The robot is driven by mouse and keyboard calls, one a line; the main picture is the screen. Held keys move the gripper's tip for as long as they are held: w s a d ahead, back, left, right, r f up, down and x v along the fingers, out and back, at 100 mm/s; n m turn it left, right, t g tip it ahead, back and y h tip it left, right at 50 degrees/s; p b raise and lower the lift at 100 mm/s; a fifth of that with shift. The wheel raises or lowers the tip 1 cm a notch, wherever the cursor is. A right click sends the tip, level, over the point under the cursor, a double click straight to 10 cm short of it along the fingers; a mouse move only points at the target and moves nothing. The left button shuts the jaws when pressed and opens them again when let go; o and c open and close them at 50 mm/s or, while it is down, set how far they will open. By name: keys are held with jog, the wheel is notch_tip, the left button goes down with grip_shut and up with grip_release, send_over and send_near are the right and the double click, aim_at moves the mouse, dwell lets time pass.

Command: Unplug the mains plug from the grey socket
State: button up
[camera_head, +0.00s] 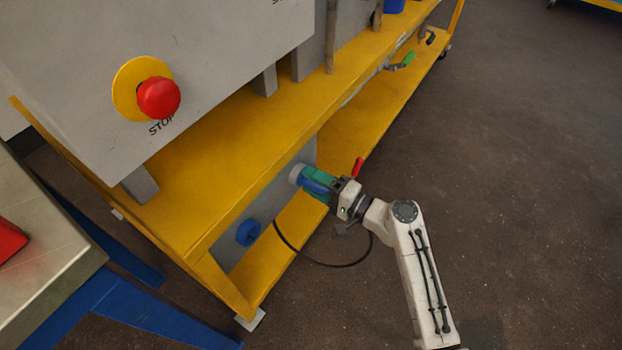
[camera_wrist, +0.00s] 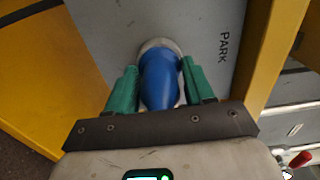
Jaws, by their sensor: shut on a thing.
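The blue mains plug (camera_wrist: 160,78) sits between the two green fingers of my gripper (camera_wrist: 152,88), which is shut on it. The plug's far end meets the pale grey round socket (camera_wrist: 158,44) on a grey panel; how deep it sits is hidden. In the head view my gripper (camera_head: 318,184) reaches in under the yellow shelf and holds the plug (camera_head: 316,187) at the grey socket (camera_head: 296,173). A black cable (camera_head: 325,264) loops below my gripper.
A blue round socket (camera_head: 248,232) is lower left on the panel. The word PARK (camera_wrist: 224,47) is right of the grey socket. A yellow frame (camera_head: 210,205) surrounds the panel. A red stop button (camera_head: 158,97) is above. A small red handle (camera_head: 357,167) is near my gripper. Open floor (camera_head: 520,200) lies right.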

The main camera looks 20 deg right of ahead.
jog(key=c, duration=0.5)
jog(key=shift+s+d, duration=0.1)
jog(key=shift+v, duration=1.3)
jog(key=shift+s+d, duration=0.1)
jog(key=shift+p+v, duration=0.35)
jog(key=shift+v, duration=1.5)
